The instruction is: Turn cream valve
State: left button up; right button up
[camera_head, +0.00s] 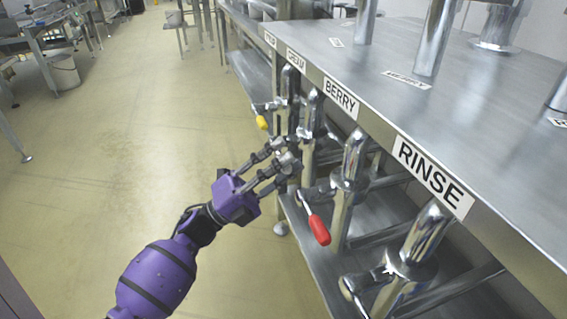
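The cream valve (312,112) is a shiny metal fitting under the counter edge, below the CREAM label (296,58). My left gripper (286,155) reaches in from the lower left, with its fingertips close to the lower front of this valve. The two fingers look spread with a gap between them. The cream valve's handle is not clearly visible; the fingers cover that area, so I cannot tell whether they touch or hold it. My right gripper is not in view.
The berry valve (349,165) is nearer, with a red handle (319,230) hanging below my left gripper. The rinse valve (412,250) is nearest. A yellow handle (262,122) lies beyond the gripper. The steel counter (480,120) overhangs at right. The floor (130,140) at left is open.

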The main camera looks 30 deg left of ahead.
pick_arm(q)
jog(key=v, duration=1.2)
dwell(0.4)
